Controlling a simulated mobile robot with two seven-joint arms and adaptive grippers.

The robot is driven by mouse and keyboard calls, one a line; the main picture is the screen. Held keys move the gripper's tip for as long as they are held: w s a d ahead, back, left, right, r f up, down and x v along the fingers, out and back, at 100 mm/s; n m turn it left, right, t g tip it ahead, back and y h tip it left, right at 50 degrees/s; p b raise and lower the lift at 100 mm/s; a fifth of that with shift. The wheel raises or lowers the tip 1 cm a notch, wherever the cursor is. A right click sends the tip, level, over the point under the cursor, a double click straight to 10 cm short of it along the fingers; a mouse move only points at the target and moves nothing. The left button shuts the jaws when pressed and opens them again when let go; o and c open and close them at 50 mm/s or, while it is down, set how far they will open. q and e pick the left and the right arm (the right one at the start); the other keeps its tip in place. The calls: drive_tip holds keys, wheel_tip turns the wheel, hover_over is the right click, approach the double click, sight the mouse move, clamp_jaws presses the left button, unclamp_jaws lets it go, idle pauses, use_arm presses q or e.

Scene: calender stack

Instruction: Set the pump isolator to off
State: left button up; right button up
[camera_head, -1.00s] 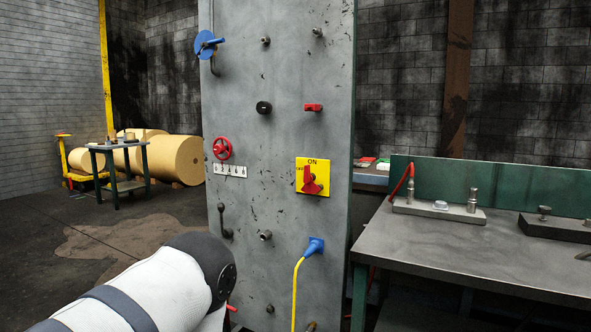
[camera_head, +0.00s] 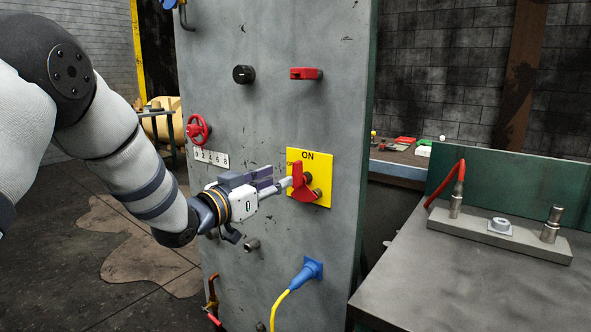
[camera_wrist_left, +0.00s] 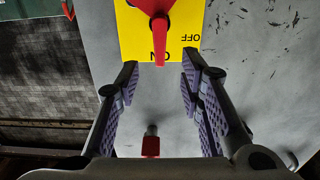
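The pump isolator is a yellow plate (camera_head: 323,165) on the grey panel, with a red rotary handle (camera_head: 297,176). The plate is marked ON at the top and OFF at its left. The handle points up toward ON. In the left wrist view the plate (camera_wrist_left: 185,20) is upside down, and the handle (camera_wrist_left: 160,40) points at ON. My left gripper (camera_head: 286,184) is in front of the plate's left side. In the wrist view its fingers (camera_wrist_left: 160,72) are apart, with the handle's tip between and just beyond the fingertips. No contact shows. My right gripper is out of view.
The panel also carries a red handwheel (camera_head: 198,129), a black knob (camera_head: 243,74), a red lever (camera_head: 306,73) and a blue plug (camera_head: 311,268) with a yellow cable. A grey workbench (camera_head: 480,275) stands at the right.

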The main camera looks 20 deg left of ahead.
sight(294, 175)
use_arm(q)
drive_tip(key=x, duration=0.2)
drive_tip(key=b+x, duration=0.1)
drive_tip(key=x, duration=0.2)
drive_tip(key=f+x, duration=0.1)
drive_tip(key=x, duration=0.2)
drive_tip(key=shift+w+d+r, duration=0.1)
drive_tip(key=shift+w, duration=0.1)
drive_tip(key=shift+w+r, duration=0.15)
drive_tip(key=shift+r, duration=0.1)
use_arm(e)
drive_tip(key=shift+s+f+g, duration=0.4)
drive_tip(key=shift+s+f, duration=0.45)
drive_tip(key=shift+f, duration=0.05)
